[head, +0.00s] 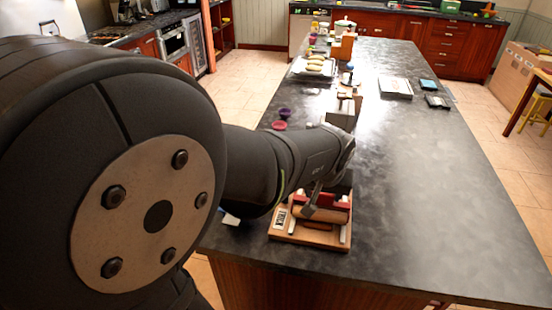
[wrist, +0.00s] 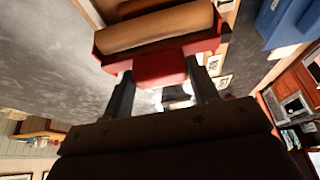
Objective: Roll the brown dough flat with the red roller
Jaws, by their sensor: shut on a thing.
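The red roller (head: 326,200), a red frame with a tan wooden cylinder, is over a wooden board (head: 283,234) at the near end of the counter. In the wrist view the roller (wrist: 155,28) fills the top middle. My gripper (head: 318,200) is shut on its red handle, with one finger on each side in the wrist view (wrist: 160,85). The brown dough (head: 318,226) lies on the board just in front of the cylinder and is partly hidden by it. I cannot tell whether the cylinder touches the dough.
A small labelled card (head: 280,216) is at the board's left side. Purple and pink bowls (head: 280,125) stand further back on the left. A grey box (head: 341,117) stands beyond the board.

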